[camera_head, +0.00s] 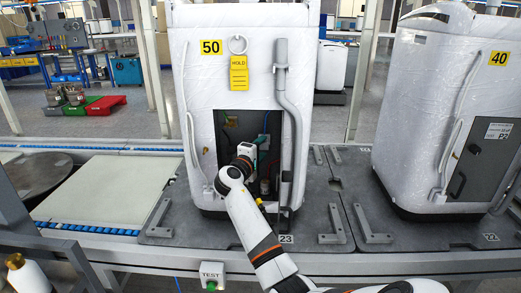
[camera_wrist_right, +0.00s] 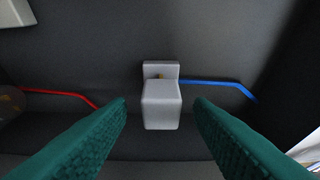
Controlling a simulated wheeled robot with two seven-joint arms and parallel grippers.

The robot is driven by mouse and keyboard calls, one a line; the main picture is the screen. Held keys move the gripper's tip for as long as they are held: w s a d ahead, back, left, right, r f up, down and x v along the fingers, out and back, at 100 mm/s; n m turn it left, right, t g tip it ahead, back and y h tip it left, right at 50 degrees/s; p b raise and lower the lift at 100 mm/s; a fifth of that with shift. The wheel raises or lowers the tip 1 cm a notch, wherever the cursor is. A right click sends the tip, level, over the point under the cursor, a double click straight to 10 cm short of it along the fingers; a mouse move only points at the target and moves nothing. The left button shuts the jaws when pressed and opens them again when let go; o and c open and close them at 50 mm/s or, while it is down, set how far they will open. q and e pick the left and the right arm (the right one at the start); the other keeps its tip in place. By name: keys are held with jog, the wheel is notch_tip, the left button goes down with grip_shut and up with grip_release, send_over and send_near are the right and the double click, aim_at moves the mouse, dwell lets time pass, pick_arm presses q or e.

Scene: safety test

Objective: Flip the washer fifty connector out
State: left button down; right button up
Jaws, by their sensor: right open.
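The washer labelled 50 (camera_head: 195,90) stands upright in the middle of the head view, with a dark open recess low on its front. My right gripper (camera_head: 263,140) reaches into this opening. In the wrist view its green-padded fingers (camera_wrist_right: 160,112) are apart with nothing between the pads. A light grey block-shaped connector (camera_wrist_right: 161,104) sits ahead, centred in the gap between the fingertips, with a blue wire (camera_wrist_right: 215,83) running to its right. Whether the fingers touch it is not clear, but gaps show on both sides. The left gripper is not in view.
A red wire (camera_wrist_right: 60,93) lies left of the connector. A yellow HOLD tag (camera_head: 239,73) and a grey hose (camera_head: 282,90) hang on washer 50's front. Washer 40 (camera_head: 440,90) stands at right. A TEST button box (camera_head: 211,275) is at the front edge.

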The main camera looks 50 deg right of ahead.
jog(key=p+v, duration=0.3)
jog(key=v, duration=0.9)
